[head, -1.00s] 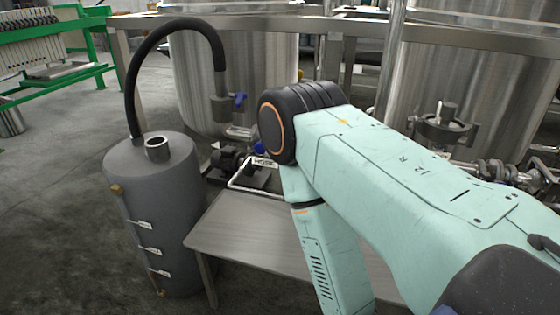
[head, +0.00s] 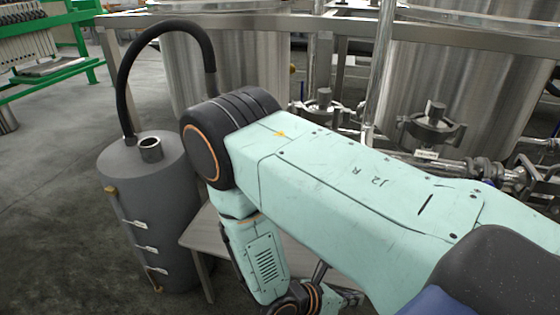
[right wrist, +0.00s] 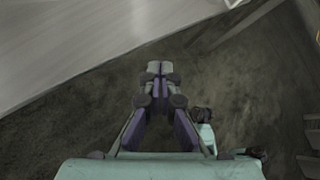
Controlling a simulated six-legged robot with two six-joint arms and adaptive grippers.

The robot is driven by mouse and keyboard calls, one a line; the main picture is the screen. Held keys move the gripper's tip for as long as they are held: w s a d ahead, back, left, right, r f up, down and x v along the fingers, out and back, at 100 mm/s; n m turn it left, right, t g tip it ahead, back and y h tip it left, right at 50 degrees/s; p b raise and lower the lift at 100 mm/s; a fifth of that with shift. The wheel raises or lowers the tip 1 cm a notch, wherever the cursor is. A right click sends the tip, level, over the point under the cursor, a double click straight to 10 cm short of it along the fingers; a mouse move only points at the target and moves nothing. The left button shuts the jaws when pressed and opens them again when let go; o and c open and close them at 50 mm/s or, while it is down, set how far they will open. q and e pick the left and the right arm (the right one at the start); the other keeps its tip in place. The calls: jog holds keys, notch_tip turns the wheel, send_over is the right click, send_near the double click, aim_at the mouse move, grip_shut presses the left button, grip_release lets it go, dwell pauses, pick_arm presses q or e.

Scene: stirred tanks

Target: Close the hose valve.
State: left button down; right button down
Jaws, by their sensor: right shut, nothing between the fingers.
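The hose valve does not show now: my right arm covers the place below the hose's right end. The black hose (head: 126,80) arches up from the grey cylindrical vessel (head: 160,205) and comes down behind the arm. My right gripper (right wrist: 160,68) is shut and empty in the right wrist view, with its fingertips together over dark floor, beside a pale metal surface. In the head view only a small part of the right gripper (head: 348,297) shows low in the picture, beyond the wrist. My left gripper is not in view.
A metal table (head: 204,232) stands right of the vessel, mostly behind my arm. Large steel tanks (head: 460,90) stand behind a metal frame, with fittings and pipes (head: 432,130) at right. Open floor (head: 50,180) lies at left.

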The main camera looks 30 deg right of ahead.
jog(key=w+a+r+n+t+h, duration=0.1)
jog(key=w+a+r+n+t, duration=0.15)
jog(key=w+r+t, duration=0.4)
jog(key=w+a+r+n+t+h, duration=0.1)
jog(key=w+a+r+n+t, duration=0.15)
jog(key=w, duration=0.65)
jog(key=w+a+r+n+t+h, duration=0.1)
jog(key=w+a+r+n+t, duration=0.15)
jog(key=w+r+t, duration=0.45)
jog(key=w+d+r+g+b, duration=0.1)
jog(key=w+d+r+b, duration=0.1)
jog(key=w+d, duration=0.6)
jog(key=shift+d+r+b, duration=0.15)
jog(key=shift+r+b, duration=0.05)
jog(key=shift+b, duration=0.65)
jog(key=shift+r, duration=0.1)
